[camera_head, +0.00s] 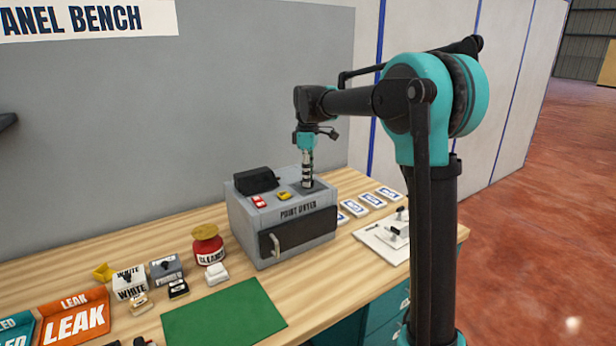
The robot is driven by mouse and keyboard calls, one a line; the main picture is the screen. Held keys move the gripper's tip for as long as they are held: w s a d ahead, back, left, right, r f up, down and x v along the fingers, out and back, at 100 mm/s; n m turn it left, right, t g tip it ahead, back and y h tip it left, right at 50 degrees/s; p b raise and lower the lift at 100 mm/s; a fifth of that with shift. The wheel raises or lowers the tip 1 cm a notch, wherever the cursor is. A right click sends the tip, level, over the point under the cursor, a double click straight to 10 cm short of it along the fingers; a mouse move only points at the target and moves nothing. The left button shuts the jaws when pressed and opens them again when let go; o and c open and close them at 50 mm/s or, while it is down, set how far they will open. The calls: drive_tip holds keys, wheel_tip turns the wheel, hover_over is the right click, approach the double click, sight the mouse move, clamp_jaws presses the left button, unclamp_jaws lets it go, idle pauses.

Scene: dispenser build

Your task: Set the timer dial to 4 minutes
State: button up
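A grey box unit (245,222) stands on the wooden bench. Its dark front panel has a pale vertical handle, and the label above seems to read "PAINT DRYER". My gripper (307,184) points straight down at the right part of the unit's top, over a dark plate. Its tip is at or just above this plate; I cannot tell whether it touches. The timer dial and its minute marks cannot be made out; the gripper may cover them. The gripper is too small in the picture to tell if it is open or shut, or holds anything.
On the unit's top are a black box-shaped part (256,180), a red switch (259,202) and a yellow one (284,195). A red jar (208,247) and several small boxes stand left, a green mat (225,318) in front. White cards and a white board (378,238) lie right.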

clamp_jaws()
drive_tip(key=shift+m, duration=0.3)
drive_tip(key=m, duration=0.4)
drive_tip(key=shift+m, duration=2)
unclamp_jaws()
